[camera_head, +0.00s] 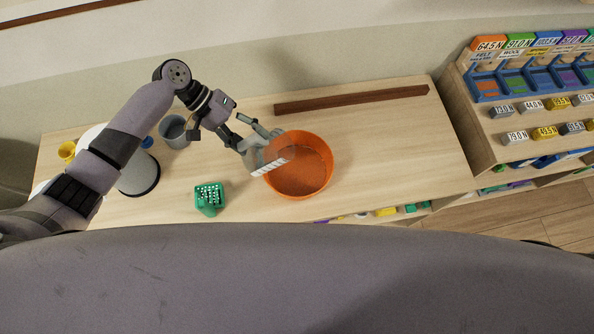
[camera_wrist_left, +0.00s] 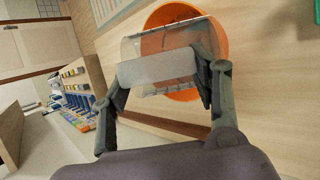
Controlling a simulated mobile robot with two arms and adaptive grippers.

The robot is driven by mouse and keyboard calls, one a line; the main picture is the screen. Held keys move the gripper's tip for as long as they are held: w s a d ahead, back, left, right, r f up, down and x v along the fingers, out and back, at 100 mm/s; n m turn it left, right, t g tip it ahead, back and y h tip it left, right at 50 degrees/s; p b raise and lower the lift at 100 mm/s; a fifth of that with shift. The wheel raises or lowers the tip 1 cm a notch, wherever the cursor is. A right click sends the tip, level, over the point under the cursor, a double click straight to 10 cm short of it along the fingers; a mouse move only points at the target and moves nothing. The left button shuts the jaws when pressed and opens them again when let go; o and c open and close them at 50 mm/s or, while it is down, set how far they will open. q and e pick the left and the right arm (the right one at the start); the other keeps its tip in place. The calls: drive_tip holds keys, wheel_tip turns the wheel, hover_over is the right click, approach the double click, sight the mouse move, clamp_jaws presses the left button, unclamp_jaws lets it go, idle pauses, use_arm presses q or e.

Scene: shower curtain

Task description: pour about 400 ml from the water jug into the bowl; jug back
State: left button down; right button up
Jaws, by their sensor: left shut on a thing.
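The orange bowl (camera_head: 312,185) stands on the light wooden table. My left gripper (camera_head: 262,143) is shut on the clear water jug (camera_head: 268,156), which has a white patch on its side. The jug is tilted and held over the bowl's left rim. In the left wrist view the jug (camera_wrist_left: 203,42) lies on its side between the two fingers (camera_wrist_left: 160,78), with the bowl (camera_wrist_left: 172,13) behind it. I cannot make out the water level in the jug or in the bowl, or any stream. My right gripper is not in view.
A green dotted object (camera_head: 208,194) is left of the bowl. A grey-blue container (camera_head: 175,133), a white-grey cylinder (camera_head: 138,175) and a yellow cup (camera_head: 67,151) stand further left. A dark wooden bar (camera_head: 350,99) lies behind. The table right of the bowl is clear, up to a shelf (camera_head: 500,155).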

sight(248, 151)
use_arm(q)
drive_tip(key=f+h+b, duration=0.1)
drive_tip(key=b, duration=0.1)
drive_tip(key=a+f+h+b, duration=0.1)
drive_tip(key=h+b, duration=0.1)
drive_tip(key=b, duration=0.1)
drive_tip(key=f+m+h+b, duration=0.1)
drive_tip(key=b, duration=0.2)
drive_tip(key=shift+s+a, duration=0.2)
drive_tip(key=shift+a, duration=0.2)
drive_tip(key=shift+r+h, duration=0.1)
drive_tip(key=shift+h, duration=0.3)
drive_tip(key=shift+r, duration=0.25)
drive_tip(key=shift+f, duration=0.1)
wheel_tip(248, 151, down, 5)
drive_tip(key=h+b, duration=0.2)
drive_tip(key=b, duration=0.3)
drive_tip(key=m+h+b, duration=0.1)
drive_tip(key=h+b, duration=0.1)
drive_tip(key=b, duration=0.4)
drive_tip(key=shift+d+r, duration=0.15)
drive_tip(key=shift+r, duration=0.05)
drive_tip(key=shift+w+r, duration=0.1)
drive_tip(key=shift+r, duration=0.1)
